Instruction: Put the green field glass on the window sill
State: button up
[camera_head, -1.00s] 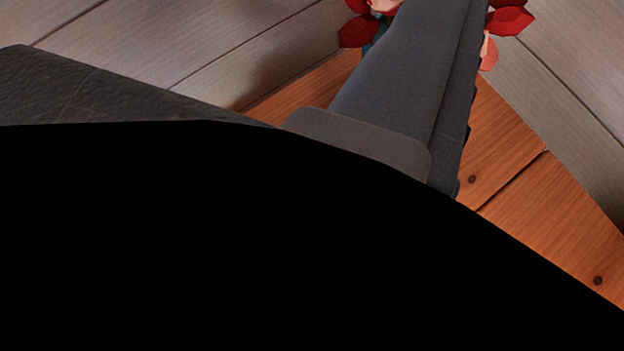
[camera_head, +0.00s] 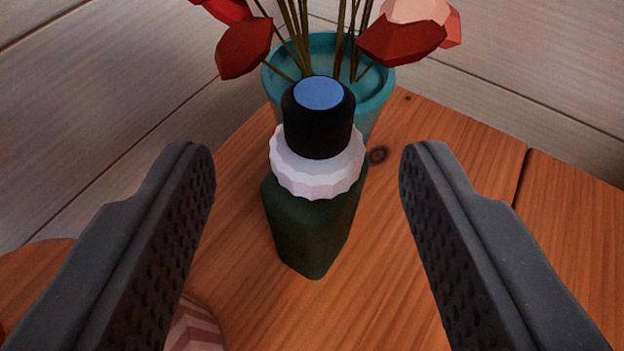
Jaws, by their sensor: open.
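The green field glass (camera_head: 312,235) stands upright on an orange-brown wooden surface. It has a dark green body, a white ridged ring and a black top with a blue lens. My gripper (camera_head: 308,160) is open, with one finger on each side of the field glass in the picture. There is a gap on both sides, and neither finger seems to touch it. I cannot tell how far the fingertips are above the wood. No window sill can be made out.
A teal vase (camera_head: 375,92) with red and pink flowers (camera_head: 405,38) stands close behind the field glass. Plank walls (camera_head: 120,100) meet in a corner behind it. A pink-and-white striped thing (camera_head: 195,328) is partly hidden by the left finger. Bare wood (camera_head: 470,150) lies to the right.

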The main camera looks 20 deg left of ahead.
aim_at(318, 129)
jog(key=shift+b+x, duration=1.05)
jog(key=shift+x, duration=1.95)
jog(key=shift+d+r, duration=0.1)
jog(key=shift+d, duration=0.05)
grip_shut()
